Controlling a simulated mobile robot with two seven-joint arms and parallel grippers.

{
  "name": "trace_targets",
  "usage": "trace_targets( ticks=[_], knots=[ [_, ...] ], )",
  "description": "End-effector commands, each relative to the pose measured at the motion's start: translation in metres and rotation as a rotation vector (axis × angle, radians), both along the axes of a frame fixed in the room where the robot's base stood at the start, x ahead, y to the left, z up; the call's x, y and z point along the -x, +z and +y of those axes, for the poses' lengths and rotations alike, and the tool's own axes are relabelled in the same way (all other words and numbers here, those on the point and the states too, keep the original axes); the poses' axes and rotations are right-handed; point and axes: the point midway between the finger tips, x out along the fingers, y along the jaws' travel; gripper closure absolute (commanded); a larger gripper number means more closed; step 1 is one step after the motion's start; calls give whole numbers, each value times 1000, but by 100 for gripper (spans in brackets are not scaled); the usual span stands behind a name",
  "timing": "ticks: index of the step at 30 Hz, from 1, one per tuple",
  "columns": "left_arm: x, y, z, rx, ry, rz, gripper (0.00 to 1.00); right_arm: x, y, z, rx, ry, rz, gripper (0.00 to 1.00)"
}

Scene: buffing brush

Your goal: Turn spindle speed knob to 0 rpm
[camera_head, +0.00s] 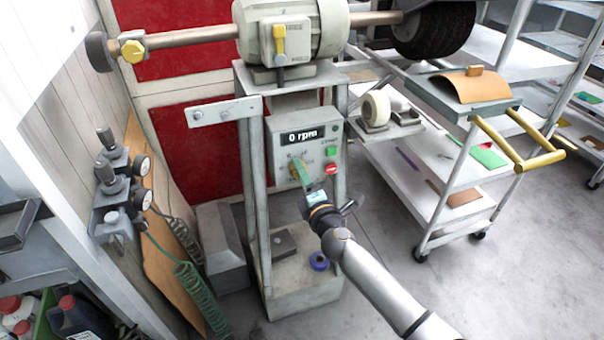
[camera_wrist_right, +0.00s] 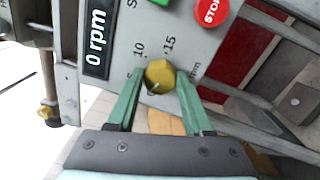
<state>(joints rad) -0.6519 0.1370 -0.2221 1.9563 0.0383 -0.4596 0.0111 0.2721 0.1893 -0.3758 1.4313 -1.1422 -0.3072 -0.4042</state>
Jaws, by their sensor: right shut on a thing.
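The yellow spindle speed knob (camera_wrist_right: 160,77) sits on the grey control panel (camera_head: 289,146), between the marks 10 and 15 in the right wrist view. The panel's display (camera_head: 303,136) reads 0 rpm, and it also shows in the right wrist view (camera_wrist_right: 97,38). My right gripper (camera_head: 302,175) reaches the panel from below right. In the right wrist view its green fingers (camera_wrist_right: 158,88) stand on both sides of the knob, shut on it. In the head view the fingers partly hide the knob. My left gripper is not in view.
A red stop button (camera_head: 331,169) and a green button (camera_head: 331,151) sit right of the knob. The motor (camera_head: 310,28) with its shaft and brush (camera_head: 440,28) is above. A white trolley (camera_head: 455,200) stands right. Regulators with hoses (camera_head: 118,180) hang left.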

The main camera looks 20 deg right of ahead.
Motion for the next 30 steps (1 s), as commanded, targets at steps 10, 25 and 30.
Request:
trace_targets(
  ticks=[10, 25, 30],
  knots=[
    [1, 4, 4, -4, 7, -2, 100, 0, 1, 0, 280, 1, -8, 100],
    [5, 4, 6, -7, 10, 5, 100, 0, 0, 1, 447, 1, -14, 100],
    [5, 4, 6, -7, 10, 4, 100, 0, 0, 1, 454, 1, -14, 100]
  ],
)
